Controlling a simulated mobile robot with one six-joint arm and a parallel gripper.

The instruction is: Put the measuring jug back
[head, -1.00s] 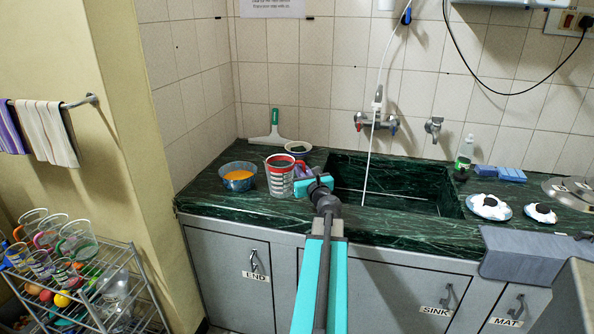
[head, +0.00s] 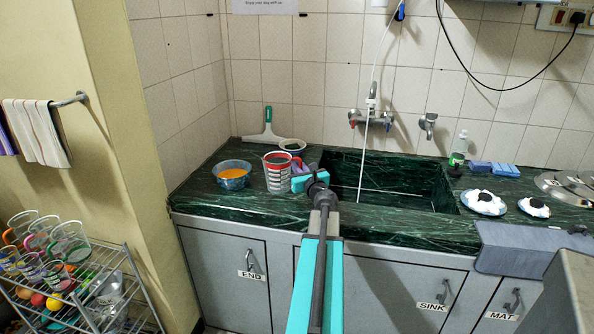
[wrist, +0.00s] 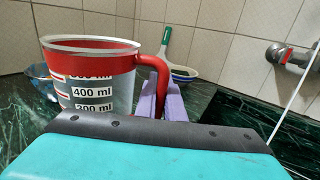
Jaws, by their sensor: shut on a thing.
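The measuring jug (head: 278,174) is clear with a red rim and red handle, and it stands upright at the left part of the green counter. In the wrist view the jug (wrist: 92,85) fills the left side, with its millilitre marks facing me. My gripper (head: 300,172) is at the jug's right side. In the wrist view its purple fingers (wrist: 165,102) are shut on the jug's red handle. The jug's base is hidden in the wrist view. I cannot tell whether it touches the counter.
A blue bowl with orange contents (head: 232,174) is left of the jug. A small bowl (head: 292,146) and a green-handled squeegee (head: 266,132) are behind it. The sink (head: 385,180) is to the right. A rack with several cups (head: 75,290) stands at lower left.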

